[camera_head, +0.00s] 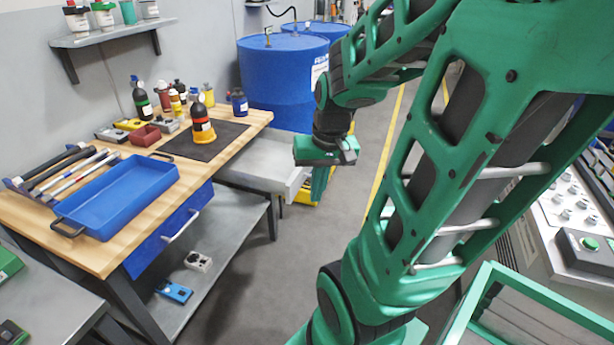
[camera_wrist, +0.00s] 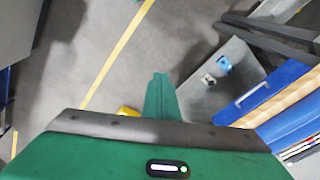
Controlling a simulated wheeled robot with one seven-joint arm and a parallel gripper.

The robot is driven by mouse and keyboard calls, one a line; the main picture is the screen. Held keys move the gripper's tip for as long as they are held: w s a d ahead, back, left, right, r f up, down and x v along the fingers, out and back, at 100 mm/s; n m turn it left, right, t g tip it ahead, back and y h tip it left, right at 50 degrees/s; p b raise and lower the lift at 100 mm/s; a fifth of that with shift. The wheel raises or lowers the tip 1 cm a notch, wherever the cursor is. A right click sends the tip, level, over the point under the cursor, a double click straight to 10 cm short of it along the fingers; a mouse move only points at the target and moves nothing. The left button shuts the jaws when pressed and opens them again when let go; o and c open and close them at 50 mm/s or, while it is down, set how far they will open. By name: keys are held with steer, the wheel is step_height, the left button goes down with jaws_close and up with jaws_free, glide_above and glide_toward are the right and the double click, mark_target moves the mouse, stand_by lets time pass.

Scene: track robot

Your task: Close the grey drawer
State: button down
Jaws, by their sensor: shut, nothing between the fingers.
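The grey drawer (camera_head: 250,160) is pulled out at the far right end of the wooden workbench. Its front panel faces right, toward the aisle. My gripper (camera_head: 320,190) points down just beside that front panel, with its fingers shut and empty. I cannot tell whether the fingers touch the panel. In the wrist view my gripper's shut fingers (camera_wrist: 159,80) show over the floor, and the grey drawer is not clearly seen there, with the gripper body covering that area.
The blue drawer (camera_head: 170,233) in the same bench looks shut; its handle shows in the wrist view. A blue tray (camera_head: 118,195) and several bottles stand on the bench. Large blue drums (camera_head: 280,80) stand behind.

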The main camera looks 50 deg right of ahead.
steer(key=w+d+f+m+t, duration=0.25)
steer(key=w+d+f, duration=0.25)
steer(key=w+d, duration=0.3)
steer(key=m+t+h, duration=0.2)
steer(key=m+t, duration=0.1)
glide_toward(303, 180)
step_height(303, 180, down, 3)
steer(key=s+d, duration=0.1)
steer(key=d, duration=0.1)
steer(key=shift+n, duration=0.25)
steer(key=shift+w+a+f, duration=0.1)
steer(key=shift+w+a, duration=0.1)
steer(key=shift+w, duration=0.45)
steer(key=shift+w+a, duration=0.25)
steer(key=shift+w, duration=0.4)
steer(key=shift+w+a+f, duration=0.1)
steer(key=shift+w+a, duration=0.1)
steer(key=shift+w, duration=0.45)
